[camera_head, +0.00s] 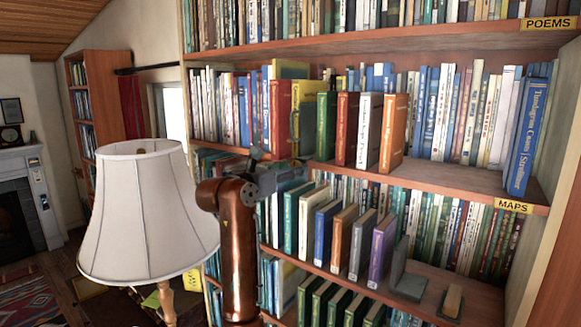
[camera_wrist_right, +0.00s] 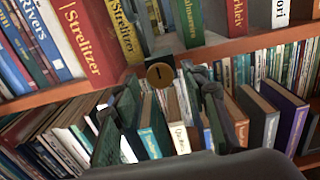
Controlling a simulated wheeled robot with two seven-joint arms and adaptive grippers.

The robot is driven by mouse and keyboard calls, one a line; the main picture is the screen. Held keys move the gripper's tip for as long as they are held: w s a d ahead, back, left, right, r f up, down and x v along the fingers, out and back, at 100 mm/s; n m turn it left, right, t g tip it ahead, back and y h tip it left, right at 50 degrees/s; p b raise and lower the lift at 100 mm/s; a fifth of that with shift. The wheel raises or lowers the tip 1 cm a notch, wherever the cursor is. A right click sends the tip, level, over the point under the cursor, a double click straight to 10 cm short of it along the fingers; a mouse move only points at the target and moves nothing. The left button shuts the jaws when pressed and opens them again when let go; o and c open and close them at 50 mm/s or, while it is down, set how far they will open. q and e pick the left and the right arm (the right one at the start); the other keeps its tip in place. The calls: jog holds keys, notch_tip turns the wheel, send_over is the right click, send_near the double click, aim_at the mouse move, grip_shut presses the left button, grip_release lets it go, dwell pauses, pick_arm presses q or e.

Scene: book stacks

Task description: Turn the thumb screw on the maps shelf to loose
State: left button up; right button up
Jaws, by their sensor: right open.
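The maps shelf (camera_head: 440,182) is the wooden board with the yellow MAPS label (camera_head: 513,206) on its front edge. In the right wrist view, a round brown thumb screw (camera_wrist_right: 160,75) with a short dark upright mark sits at this shelf's front edge. In the head view it is hidden by my right gripper (camera_head: 284,171). My right gripper is at the shelf edge, left of the label, with its fingers apart. In the wrist view the fingers stand on either side below the screw, with no visible contact. My left gripper is out of view.
Books stand upright on the maps shelf, including an orange book (camera_head: 393,133). More books and a grey bookend (camera_head: 407,281) are on the shelf below. A white lampshade (camera_head: 145,215) stands close left of my right arm.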

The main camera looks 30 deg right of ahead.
jog(key=shift+c, duration=0.5)
grip_shut()
